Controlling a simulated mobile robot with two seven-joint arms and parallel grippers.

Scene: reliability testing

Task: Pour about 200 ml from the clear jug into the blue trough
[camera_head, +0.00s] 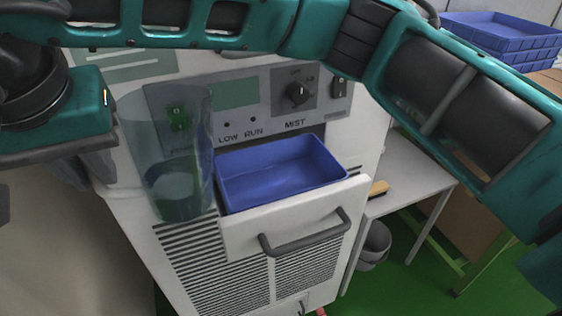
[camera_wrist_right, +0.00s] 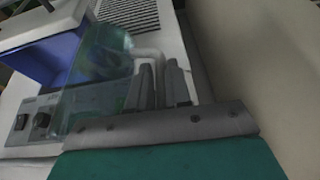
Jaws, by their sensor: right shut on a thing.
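The clear jug (camera_head: 140,125) is at the left of the head view, roughly upright, with some liquid low inside it. My right gripper (camera_head: 102,165) is at the jug's left side and shut on it. In the right wrist view, the gripper's fingers (camera_wrist_right: 160,82) meet the jug's pale handle, and the clear jug body (camera_wrist_right: 100,70) is beside them. The blue trough (camera_head: 285,178) sits in the pulled-out drawer, just right of the jug; its visible inside looks empty. It also shows in the right wrist view (camera_wrist_right: 45,60). My left gripper is not in view.
The white machine has a control panel (camera_head: 240,115) with a knob (camera_head: 297,93) behind the trough. The drawer handle (camera_head: 305,235) sticks out in front. Blue trays (camera_head: 500,38) are stacked at the back right. A side table (camera_head: 415,180) stands right of the machine.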

